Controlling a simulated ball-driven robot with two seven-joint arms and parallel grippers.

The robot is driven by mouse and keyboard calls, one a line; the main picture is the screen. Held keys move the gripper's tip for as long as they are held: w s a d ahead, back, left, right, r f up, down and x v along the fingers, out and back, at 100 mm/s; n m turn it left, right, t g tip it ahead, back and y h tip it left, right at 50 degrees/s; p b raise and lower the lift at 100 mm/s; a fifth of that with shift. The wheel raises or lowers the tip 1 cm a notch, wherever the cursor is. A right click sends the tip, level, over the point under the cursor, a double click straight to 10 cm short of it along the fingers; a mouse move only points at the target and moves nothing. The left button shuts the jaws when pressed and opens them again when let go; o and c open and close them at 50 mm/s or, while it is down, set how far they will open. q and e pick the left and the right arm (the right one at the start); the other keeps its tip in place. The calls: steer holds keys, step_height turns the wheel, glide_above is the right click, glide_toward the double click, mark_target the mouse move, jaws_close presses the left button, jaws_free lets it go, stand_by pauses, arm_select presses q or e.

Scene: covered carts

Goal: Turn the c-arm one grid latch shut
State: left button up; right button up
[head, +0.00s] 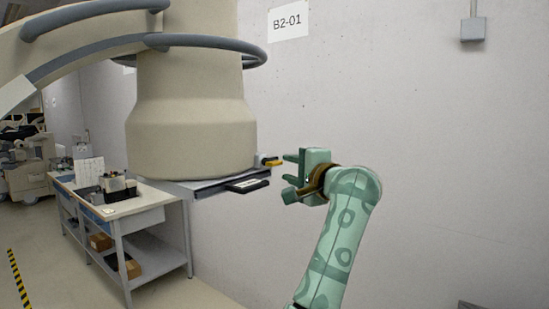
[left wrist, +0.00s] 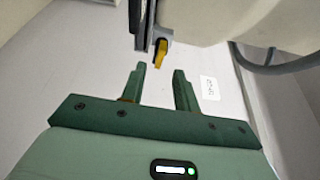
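The c-arm's large beige housing (head: 190,115) hangs at the upper left of the head view. A flat grey grid tray (head: 210,188) with a black, labelled handle (head: 248,185) sits at its underside. The small yellow latch (head: 272,162) sticks out at the tray's right side; it also shows in the left wrist view (left wrist: 160,53), just beyond the fingertips. My left gripper (head: 288,177) is open and empty, to the right of the latch, with a small gap between. In the left wrist view its two fingers (left wrist: 160,72) stand apart, pointing toward the latch. My right gripper is not in view.
A workbench (head: 150,196) with equipment and boxes stands at the lower left. A grey rail (head: 215,42) curves around the housing above. The white wall with a B2-01 sign (head: 288,21) is behind. The space right of my arm looks clear.

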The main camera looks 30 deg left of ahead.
mark_target(277, 164)
arm_select(q)
steer(key=p+x, duration=0.1)
steer(key=x, duration=0.6)
steer(key=shift+w+a+p, duration=0.1)
steer(key=shift+a+p, duration=0.2)
steer(key=shift+p, duration=0.1)
steer(key=shift+c, duration=0.3)
jaws_close()
